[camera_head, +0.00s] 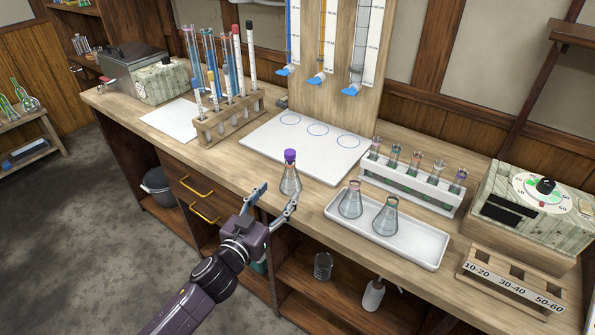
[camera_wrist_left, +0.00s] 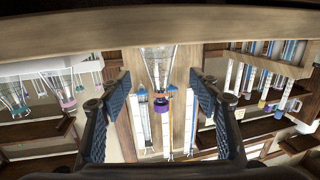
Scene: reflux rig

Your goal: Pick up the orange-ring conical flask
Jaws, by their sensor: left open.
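A clear conical flask (camera_head: 290,184) with a purple stopper stands on the wooden bench near its front edge. In the left wrist view this flask (camera_wrist_left: 158,62) shows a small reddish-orange band at its neck. My left gripper (camera_head: 277,199) is open, just in front of the flask, with its fingers apart and nothing between them in the head view. In the left wrist view the flask shows in the gap between the fingers (camera_wrist_left: 161,105), farther off. My right gripper is not in view.
A white tray (camera_head: 428,254) with two unstoppered conical flasks (camera_head: 350,203) stands to the right. Behind are a white board (camera_head: 270,142) and a white rack (camera_head: 425,197) of small tubes. A wooden tube rack (camera_head: 215,131) stands at left. The bench's front edge is close to my gripper.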

